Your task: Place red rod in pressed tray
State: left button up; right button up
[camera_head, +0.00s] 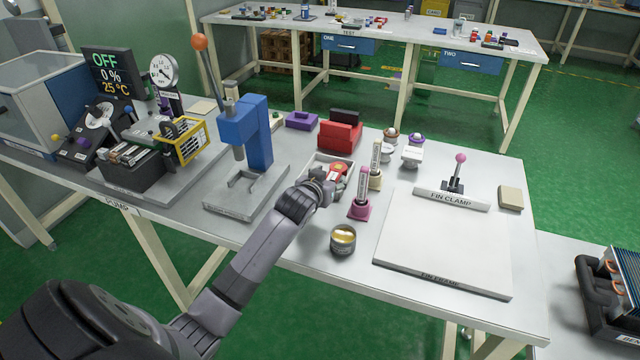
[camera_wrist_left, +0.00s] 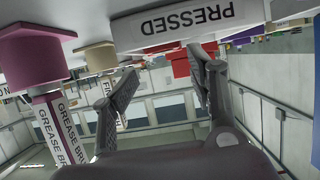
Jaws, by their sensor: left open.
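My left gripper (camera_head: 325,188) is at the near side of a pale tray (camera_head: 312,170), partly covering it. In the left wrist view the picture is upside down and the tray's PRESSED label (camera_wrist_left: 188,20) shows just beyond my fingers. The same gripper (camera_wrist_left: 163,68) is open there, with nothing seen between its fingers. A small red item (camera_head: 339,168) shows at the tray, beside my gripper; I cannot tell whether it is the red rod. No rod shape is clear in either view. My right gripper is not in view.
A pink grease brush holder (camera_head: 359,212) and a tan one (camera_head: 376,180) stand close right of my gripper. A round tin (camera_head: 343,239) is nearer. A blue press (camera_head: 256,130) stands left, red bins (camera_head: 339,137) behind. The white fin frame board (camera_head: 445,245) is bare.

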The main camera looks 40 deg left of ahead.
pick_arm(q)
jog(key=v, duration=0.8)
jog(key=shift+s+a+r, duration=0.1)
jog(key=shift+s+r, duration=0.1)
jog(key=shift+s, duration=0.05)
jog(key=shift+f, duration=0.1)
